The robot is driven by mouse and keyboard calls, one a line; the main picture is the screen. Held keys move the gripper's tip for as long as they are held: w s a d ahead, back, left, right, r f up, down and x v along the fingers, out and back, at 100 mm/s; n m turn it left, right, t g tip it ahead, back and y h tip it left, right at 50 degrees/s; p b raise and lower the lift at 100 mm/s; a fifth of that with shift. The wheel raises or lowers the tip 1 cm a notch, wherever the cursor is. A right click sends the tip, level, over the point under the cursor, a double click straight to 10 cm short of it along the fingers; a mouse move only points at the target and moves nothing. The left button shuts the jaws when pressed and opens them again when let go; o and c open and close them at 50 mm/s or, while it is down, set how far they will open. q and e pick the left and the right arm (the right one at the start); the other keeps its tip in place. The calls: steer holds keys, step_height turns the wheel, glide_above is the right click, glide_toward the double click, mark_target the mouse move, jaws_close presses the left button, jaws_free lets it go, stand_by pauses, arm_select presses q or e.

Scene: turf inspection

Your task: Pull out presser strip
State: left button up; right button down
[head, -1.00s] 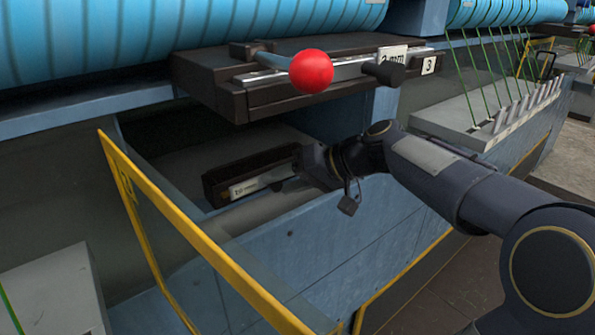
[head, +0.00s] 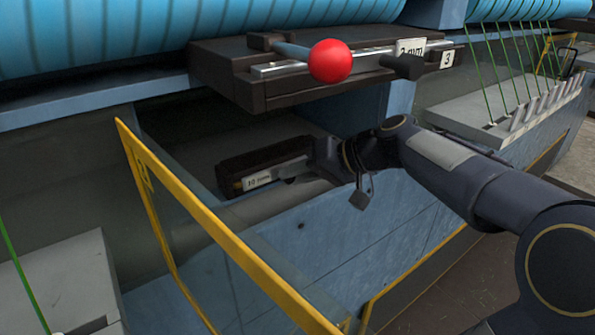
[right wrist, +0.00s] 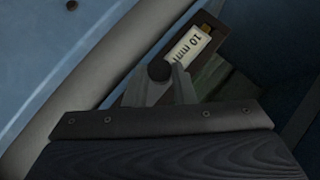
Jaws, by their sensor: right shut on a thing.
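A dark strip (head: 262,157) with a white "10 mm" label lies at a slant inside the blue recess under the shelf. In the right wrist view its label (right wrist: 190,44) and a round black knob (right wrist: 159,70) show. My right gripper (head: 303,170) reaches into the recess at the strip's right end. In the right wrist view my right gripper (right wrist: 162,88) is shut at the knob, one finger on each side. My gripper hides the strip's right end. I cannot tell whether the strip touches the recess floor. My left gripper is out of view.
A dark shelf (head: 255,98) overhangs the recess, with a red ball (head: 330,61), a metal bar and a black knob (head: 403,66). A blue front wall (head: 325,232) borders the recess. A yellow-framed panel (head: 228,248) stands open at left.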

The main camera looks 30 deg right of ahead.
steer(key=shift+s+d+b, duration=0.2)
steer(key=shift+s+b, duration=1)
steer(key=shift+s, duration=1.55)
steer(key=shift+s+r, duration=0.1)
steer(key=shift+s, duration=0.05)
steer(key=s+b, duration=0.2)
steer(key=s, duration=0.8)
steer(key=shift+d+b, duration=0.4)
stand_by(0.5)
